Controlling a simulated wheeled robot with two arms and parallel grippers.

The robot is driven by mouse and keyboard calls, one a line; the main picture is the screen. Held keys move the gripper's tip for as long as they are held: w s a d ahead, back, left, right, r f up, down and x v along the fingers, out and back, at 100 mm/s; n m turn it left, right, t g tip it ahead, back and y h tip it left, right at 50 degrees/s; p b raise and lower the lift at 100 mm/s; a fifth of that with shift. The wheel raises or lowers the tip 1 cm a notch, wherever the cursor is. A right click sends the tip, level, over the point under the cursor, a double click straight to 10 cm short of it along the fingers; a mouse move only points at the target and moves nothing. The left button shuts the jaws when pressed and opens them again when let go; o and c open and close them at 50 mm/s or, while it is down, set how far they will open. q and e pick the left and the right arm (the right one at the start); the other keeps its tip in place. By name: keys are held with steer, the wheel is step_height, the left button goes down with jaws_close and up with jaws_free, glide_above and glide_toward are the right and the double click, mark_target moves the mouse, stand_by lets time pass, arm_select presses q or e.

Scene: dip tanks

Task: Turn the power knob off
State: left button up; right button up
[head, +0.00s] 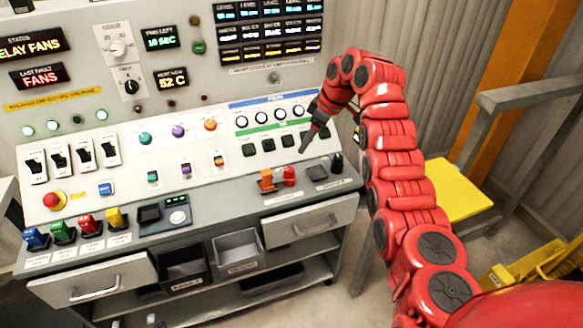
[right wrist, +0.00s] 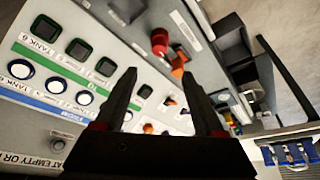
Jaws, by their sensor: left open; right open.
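No label reading "power" is legible, so I cannot tell which knob is the power knob. A large pale rotary knob (head: 118,47) is on the upright panel at upper left in the head view. A smaller black knob (head: 131,87) sits below it. A black upright knob or lever (head: 337,163) stands at the console's right end. My right gripper (head: 312,133) hangs over the right part of the console, apart from these knobs. In the right wrist view its two dark fingers (right wrist: 165,98) are spread and empty. My left gripper is not in view.
A red emergency button (head: 54,200) and several coloured switches are at left. Drawers (head: 300,222) are below; a yellow step (head: 459,190) stands right.

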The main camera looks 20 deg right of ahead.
mark_target(290, 169)
steer(key=x, duration=1.4)
steer(key=shift+p, duration=0.4)
steer(key=shift+c, duration=0.3)
jaws_close()
